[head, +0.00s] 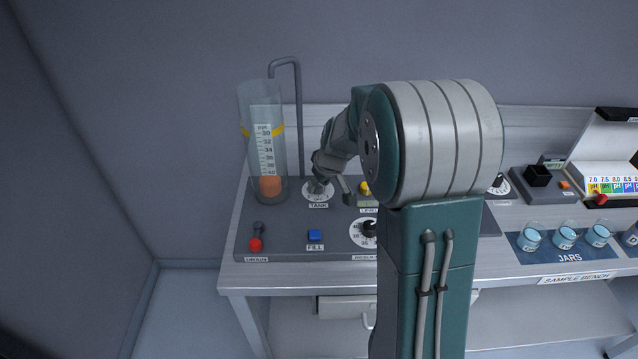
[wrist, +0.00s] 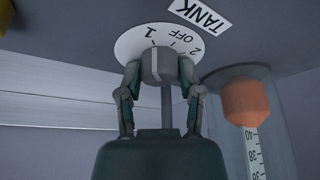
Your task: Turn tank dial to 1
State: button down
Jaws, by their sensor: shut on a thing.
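The tank dial is a grey knob on a round white plate (head: 307,196) labelled TANK, on the dark panel left of my arm in the head view. In the wrist view its plate (wrist: 128,44) shows the marks 1, OFF and 2, and the grey knob (wrist: 159,66) stands between my fingers. My gripper (wrist: 160,78) is shut on the knob, one finger on each side; it also shows at the dial in the head view (head: 322,184).
A clear graduated cylinder (head: 264,130) with an orange float (head: 270,187) stands close behind and left of the dial, beside a bent grey pipe (head: 299,110). A red-tipped drain lever (head: 256,243) and blue FILL button (head: 315,235) are in front. Jars (head: 565,238) stand at right.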

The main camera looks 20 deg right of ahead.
jog(key=shift+f, duration=0.1)
dwell(0.3)
jog(key=shift+c, duration=1.3)
grip_release()
jog(key=shift+s+r, duration=0.1)
jog(key=shift+r, duration=0.4)
jog(key=a+v, duration=0.1)
jog(key=v, duration=0.9)
jog(key=shift+s+d+r, duration=0.2)
jog(key=shift+d+r, duration=0.2)
jog(key=shift+d, duration=0.1)
